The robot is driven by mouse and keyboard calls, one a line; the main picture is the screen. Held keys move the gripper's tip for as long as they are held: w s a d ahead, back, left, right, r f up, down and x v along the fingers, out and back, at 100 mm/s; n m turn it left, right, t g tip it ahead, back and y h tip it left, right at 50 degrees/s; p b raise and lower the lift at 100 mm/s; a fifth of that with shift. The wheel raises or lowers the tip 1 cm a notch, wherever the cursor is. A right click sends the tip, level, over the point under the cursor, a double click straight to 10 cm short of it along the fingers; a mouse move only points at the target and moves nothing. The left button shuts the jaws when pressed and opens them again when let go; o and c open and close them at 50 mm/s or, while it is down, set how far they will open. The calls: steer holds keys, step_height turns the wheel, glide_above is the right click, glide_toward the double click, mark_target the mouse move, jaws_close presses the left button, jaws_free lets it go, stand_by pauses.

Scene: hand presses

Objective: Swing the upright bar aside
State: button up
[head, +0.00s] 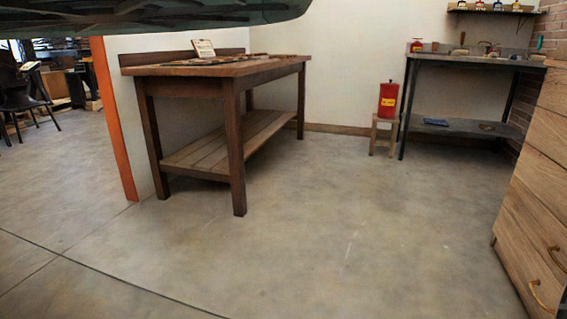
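I cannot make out a hand press or an upright bar on one in the head view. My gripper is not in view, so where it is relative to the bar does not show. A dark green, rounded shape (150,14) cuts across the top left, close to the camera; I cannot tell what it is.
A wooden workbench (225,69) stands by the wall, left of centre. An orange upright edge (114,120) is to its left. A red can (388,100) sits on a stool (383,136). A dark table (480,61) and wooden drawers (535,190) are right. The middle floor (310,225) is clear.

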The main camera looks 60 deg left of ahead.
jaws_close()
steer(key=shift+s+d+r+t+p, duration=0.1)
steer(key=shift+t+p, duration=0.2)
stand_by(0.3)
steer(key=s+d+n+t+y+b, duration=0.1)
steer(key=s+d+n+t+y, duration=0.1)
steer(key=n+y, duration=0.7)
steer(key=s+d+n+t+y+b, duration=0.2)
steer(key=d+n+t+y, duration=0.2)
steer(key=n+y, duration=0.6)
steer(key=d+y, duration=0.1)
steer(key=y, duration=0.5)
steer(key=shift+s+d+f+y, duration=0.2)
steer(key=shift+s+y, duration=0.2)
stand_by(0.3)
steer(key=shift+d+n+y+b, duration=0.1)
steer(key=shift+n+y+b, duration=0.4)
steer(key=shift+b, duration=0.65)
